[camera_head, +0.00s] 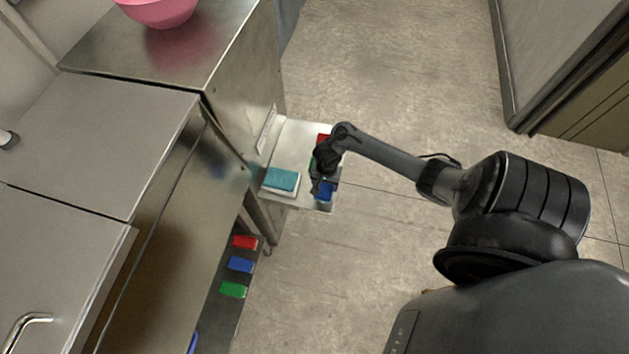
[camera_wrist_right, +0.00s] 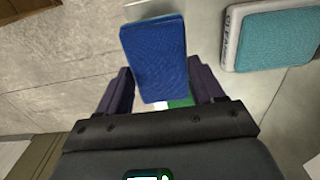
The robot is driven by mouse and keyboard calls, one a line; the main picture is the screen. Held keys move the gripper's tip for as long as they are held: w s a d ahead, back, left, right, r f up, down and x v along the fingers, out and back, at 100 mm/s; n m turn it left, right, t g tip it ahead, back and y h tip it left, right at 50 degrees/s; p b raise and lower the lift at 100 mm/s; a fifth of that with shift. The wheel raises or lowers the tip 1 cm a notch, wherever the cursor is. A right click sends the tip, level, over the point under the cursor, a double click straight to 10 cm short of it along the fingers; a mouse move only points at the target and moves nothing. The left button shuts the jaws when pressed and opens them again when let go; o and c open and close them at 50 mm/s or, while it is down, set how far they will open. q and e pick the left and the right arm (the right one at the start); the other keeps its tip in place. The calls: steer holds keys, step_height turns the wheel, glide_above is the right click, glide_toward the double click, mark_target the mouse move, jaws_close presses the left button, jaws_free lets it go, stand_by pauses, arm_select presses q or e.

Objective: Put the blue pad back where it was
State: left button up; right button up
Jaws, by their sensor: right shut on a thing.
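My right gripper (camera_head: 323,182) is over the front right part of a small pale tabletop (camera_head: 300,140), shut on a blue pad (camera_head: 322,195). In the right wrist view the blue pad (camera_wrist_right: 154,52) sticks out from between the dark fingers (camera_wrist_right: 160,90). I cannot tell whether it touches the tabletop. A red pad (camera_head: 323,139) shows behind the gripper. A green pad (camera_head: 313,164) is mostly hidden by it; green also shows beyond the blue pad in the wrist view (camera_wrist_right: 182,102). My left gripper is not in view.
A teal pad (camera_head: 282,178) lies on a white-edged device left of my gripper. Below, a lower shelf carries another red pad (camera_head: 245,242), blue pad (camera_head: 240,264) and green pad (camera_head: 233,289). Steel cabinets (camera_head: 100,150) and a pink bowl (camera_head: 160,12) stand left. The floor right is open.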

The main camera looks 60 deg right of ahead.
steer(key=w+f, duration=0.1)
steer(key=w+f+b, duration=0.1)
steer(key=w, duration=0.2)
steer(key=shift+w+d+f, duration=0.2)
steer(key=shift+w+f, duration=0.05)
steer(key=shift+f, duration=0.15)
steer(key=shift+f+b, duration=0.8)
steer(key=shift+f, duration=1.15)
steer(key=o, duration=0.9)
steer(key=shift+f, duration=0.1)
steer(key=shift+o, duration=0.2)
